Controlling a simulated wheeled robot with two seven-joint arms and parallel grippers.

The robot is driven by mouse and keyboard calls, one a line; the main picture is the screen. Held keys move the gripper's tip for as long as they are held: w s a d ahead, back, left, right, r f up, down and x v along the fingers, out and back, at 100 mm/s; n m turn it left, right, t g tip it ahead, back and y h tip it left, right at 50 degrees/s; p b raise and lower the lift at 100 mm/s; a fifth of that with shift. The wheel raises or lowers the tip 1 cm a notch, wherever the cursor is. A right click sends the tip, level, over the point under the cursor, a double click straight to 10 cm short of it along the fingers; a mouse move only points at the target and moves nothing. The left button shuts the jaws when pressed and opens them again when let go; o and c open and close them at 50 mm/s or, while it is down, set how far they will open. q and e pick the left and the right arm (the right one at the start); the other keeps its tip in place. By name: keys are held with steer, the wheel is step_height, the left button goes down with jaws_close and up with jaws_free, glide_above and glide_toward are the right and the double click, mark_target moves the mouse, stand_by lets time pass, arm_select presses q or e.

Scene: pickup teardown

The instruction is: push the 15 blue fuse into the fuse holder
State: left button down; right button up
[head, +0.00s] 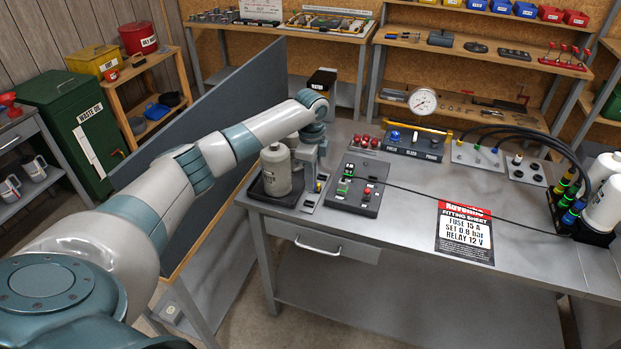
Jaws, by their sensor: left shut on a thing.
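My left gripper (320,178) points down at the left end of the bench, beside a grey bottle. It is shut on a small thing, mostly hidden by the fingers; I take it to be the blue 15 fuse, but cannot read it. Below the gripper is a narrow grey plate (311,201), which seems to be the fuse holder; its slots are too small to make out. I cannot tell whether the fuse touches it or sits in it. My right gripper is not in view.
The grey bottle (275,168) stands in a black tray left of the gripper. A dark panel (368,200) with green switches is close on the right, with a black cable running from it. A fitting sheet (465,232) reads "FUSE 15 A". The bench front is clear.

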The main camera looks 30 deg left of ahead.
arm_select(q)
steer(key=s+d+r+n+b, duration=0.1)
steer(key=s+d+n+b, duration=0.25)
steer(key=d, duration=0.45)
steer(key=s+d+n+b, duration=0.3)
steer(key=s+d+n, duration=0.1)
steer(key=d, duration=0.3)
steer(key=s+d+n+b, duration=0.2)
steer(key=s+d+n, duration=0.1)
steer(key=s, duration=0.5)
steer(key=s+d+f+n+b, duration=0.1)
steer(key=s+d+n+b, duration=0.2)
steer(key=s, duration=0.4)
steer(key=shift+s+d+n, duration=0.2)
steer(key=shift+s+n, duration=0.15)
steer(key=shift+n, duration=0.4)
